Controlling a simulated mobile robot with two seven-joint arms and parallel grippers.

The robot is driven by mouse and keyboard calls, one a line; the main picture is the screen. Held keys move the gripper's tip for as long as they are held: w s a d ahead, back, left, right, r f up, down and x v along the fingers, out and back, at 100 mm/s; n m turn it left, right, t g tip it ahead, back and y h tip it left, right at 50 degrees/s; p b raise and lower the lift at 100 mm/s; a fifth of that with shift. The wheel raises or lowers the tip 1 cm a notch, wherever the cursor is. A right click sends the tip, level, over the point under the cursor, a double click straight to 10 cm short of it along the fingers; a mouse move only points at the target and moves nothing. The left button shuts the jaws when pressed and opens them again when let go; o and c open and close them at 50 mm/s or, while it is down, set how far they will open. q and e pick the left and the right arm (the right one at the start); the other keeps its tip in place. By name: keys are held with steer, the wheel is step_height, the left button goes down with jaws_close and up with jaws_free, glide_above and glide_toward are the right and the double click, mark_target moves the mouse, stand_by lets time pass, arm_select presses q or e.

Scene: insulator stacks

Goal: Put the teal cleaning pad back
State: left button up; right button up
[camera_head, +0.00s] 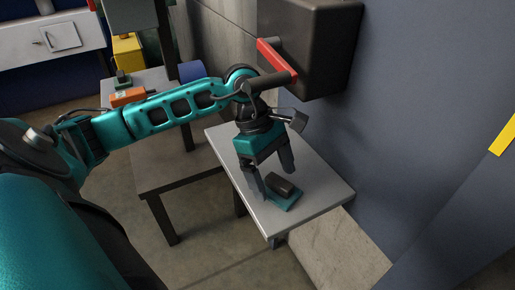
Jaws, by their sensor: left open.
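The teal cleaning pad (287,202), a flat teal piece with a dark block-like grip on top, lies on the small grey shelf (318,196) by the wall. My left gripper (272,183) points down with its two dark fingers apart. It is just above or beside the pad, on its left and far side. One finger overlaps the pad's left edge in the picture, and I cannot tell whether it touches. My right gripper is not in the picture.
A dark box (322,40) with a red lever (275,58) is on the wall close above my left wrist. A table (170,158) with an orange item (127,97) stands at the left behind my arm. The shelf's front right part is clear.

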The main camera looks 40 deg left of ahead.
arm_select(q)
steer(key=v, duration=0.3)
steer(key=shift+a+f, duration=0.15)
steer(key=a, duration=1.1)
steer(key=shift+a+f+b, duration=0.1)
steer(key=shift+a+b, duration=0.15)
steer(key=shift+b, duration=0.1)
